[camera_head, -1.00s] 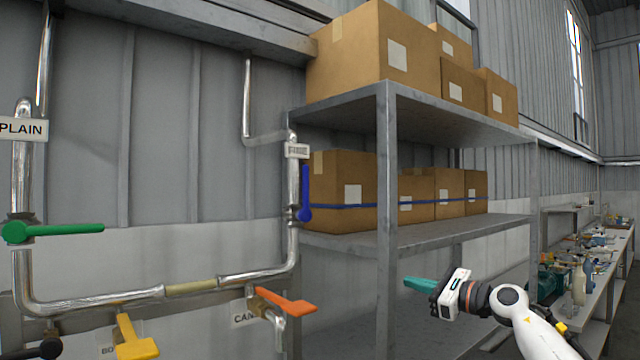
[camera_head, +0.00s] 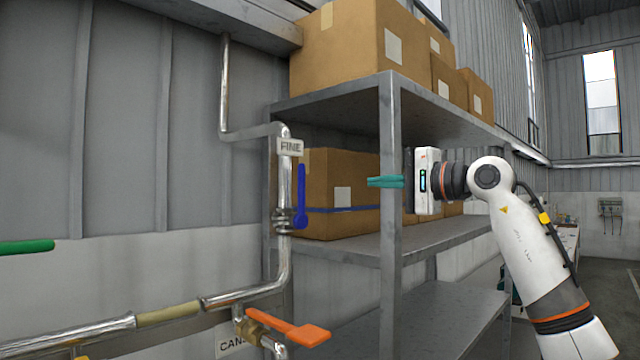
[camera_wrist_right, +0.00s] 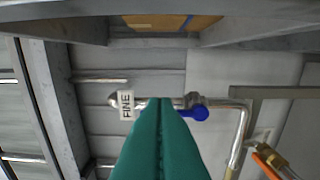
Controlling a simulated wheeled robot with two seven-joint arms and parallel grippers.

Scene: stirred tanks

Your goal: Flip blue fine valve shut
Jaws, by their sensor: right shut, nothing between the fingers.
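The blue fine valve (camera_head: 300,196) sits on a vertical metal pipe under a "FINE" label (camera_head: 290,147). Its blue lever points upward, lying along the pipe. In the right wrist view the blue lever (camera_wrist_right: 196,113) shows just right of the fingers, with the "FINE" label (camera_wrist_right: 126,106) on their left. My right gripper (camera_head: 370,181) has green fingers, shut and empty. It is to the right of the valve at about lever height, apart from it, in front of the shelf post. My left gripper is not in view.
An orange-handled valve (camera_head: 290,328) is on the pipe below, and a green handle (camera_head: 26,247) is at the left edge. A grey metal shelf (camera_head: 390,230) with cardboard boxes (camera_head: 345,50) stands behind my right gripper.

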